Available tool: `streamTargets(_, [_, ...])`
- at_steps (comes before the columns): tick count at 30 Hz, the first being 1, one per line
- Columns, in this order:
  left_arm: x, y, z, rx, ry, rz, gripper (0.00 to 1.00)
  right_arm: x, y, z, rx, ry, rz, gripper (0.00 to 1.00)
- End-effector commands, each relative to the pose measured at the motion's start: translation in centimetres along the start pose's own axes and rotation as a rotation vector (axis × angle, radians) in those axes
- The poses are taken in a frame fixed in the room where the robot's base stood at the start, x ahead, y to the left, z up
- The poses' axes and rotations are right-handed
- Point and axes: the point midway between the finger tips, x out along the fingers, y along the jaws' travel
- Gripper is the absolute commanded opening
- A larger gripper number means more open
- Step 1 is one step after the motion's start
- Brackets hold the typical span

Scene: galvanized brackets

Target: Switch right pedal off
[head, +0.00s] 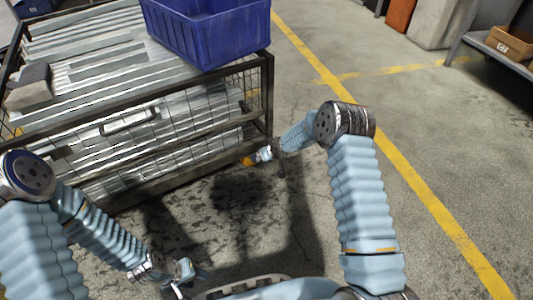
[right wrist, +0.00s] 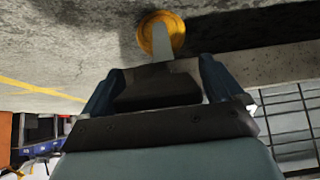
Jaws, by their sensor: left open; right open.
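A yellow round pedal (right wrist: 148,38) with a grey bar across it shows at the top of the right wrist view. In the head view its yellow part (head: 248,161) shows low at the right corner of the wire cage. My right gripper (right wrist: 161,66) is open, with its dark fingers to either side below the pedal in that view. In the head view my right gripper (head: 264,154) is close beside the pedal; I cannot tell if it touches. My left gripper (head: 188,274) is open and empty above the floor at the bottom.
The wire cage (head: 262,95) with metal sheets fills the left. A blue crate (head: 215,35) stands on top. A yellow floor line (head: 400,170) runs down the right. The concrete floor (head: 470,160) at right is clear; a shelf with a cardboard box (head: 510,43) stands far right.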

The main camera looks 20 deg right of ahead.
Motion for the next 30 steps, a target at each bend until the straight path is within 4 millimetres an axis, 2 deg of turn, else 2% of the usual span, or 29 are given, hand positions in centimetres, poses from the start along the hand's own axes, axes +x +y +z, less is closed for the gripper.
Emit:
streamTargets(5, [-0.5, 0.2, 0.0, 0.000, -0.001, 0.000, 0.43, -1.8, 0.0, -0.2, 0.000, 0.000, 0.000, 0.94])
streamTargets(12, [-1.5, 0.6, 0.0, 0.001, -0.003, 0.000, 0.43, -7.6, 0.1, -0.3, 0.001, 0.001, 0.001, 0.94])
streamTargets(18, [-2.0, 0.7, 0.0, 0.000, -0.001, -0.002, 0.43, -11.7, 0.0, -0.1, 0.000, 0.001, 0.000, 0.94])
streamTargets(24, [-2.2, 0.7, 0.0, 0.000, 0.000, -0.002, 0.43, -13.6, 0.0, 0.0, -0.001, 0.000, 0.000, 0.94])
streamTargets(30, [-2.2, 0.7, 0.0, 0.000, 0.000, -0.002, 0.43, -13.8, 0.0, 0.0, 0.000, 0.000, 0.000, 0.94])
